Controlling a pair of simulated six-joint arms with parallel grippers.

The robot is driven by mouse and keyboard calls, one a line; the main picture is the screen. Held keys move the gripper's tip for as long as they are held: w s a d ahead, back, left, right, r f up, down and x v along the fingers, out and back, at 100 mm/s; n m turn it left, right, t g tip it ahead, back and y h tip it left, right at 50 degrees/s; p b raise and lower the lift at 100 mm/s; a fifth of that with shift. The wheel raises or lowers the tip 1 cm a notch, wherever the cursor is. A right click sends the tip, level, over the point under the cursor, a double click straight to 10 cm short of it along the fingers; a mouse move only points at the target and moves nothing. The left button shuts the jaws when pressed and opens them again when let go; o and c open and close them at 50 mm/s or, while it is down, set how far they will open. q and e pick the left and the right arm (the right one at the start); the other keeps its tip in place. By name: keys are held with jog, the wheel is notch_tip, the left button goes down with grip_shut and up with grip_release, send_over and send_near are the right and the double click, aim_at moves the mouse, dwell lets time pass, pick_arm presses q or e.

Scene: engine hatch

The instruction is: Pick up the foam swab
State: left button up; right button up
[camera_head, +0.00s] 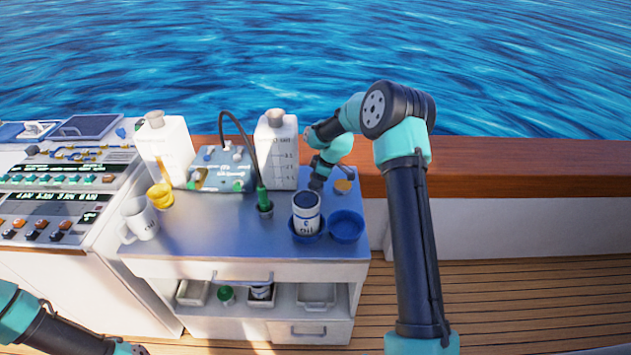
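I cannot make out the foam swab for certain. A slim green-handled tool (262,198) stands upright in a small dark cup (266,210) on the cart top, with a thin black curved line rising above it. My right gripper (317,182) points down over the back right of the cart top, just behind the oil can (306,214). Its fingertips are small and dark, and I cannot tell whether they are open or hold anything. My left gripper (132,349) shows only partly at the bottom left, low and away from the cart top; its fingers are unclear.
The can stands in a blue dish (296,235) beside an empty-looking blue bowl (346,227). Two white jugs (165,150) (277,155) flank a panel (221,168) at the back. A white mug (139,219) and yellow cup (161,195) stand left. The cart's front middle is clear.

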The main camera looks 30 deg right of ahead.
jog(key=c, duration=0.5)
jog(key=shift+r, duration=0.1)
notch_tip(320, 180, up, 10)
jog(key=shift+f, duration=0.1)
dwell(0.3)
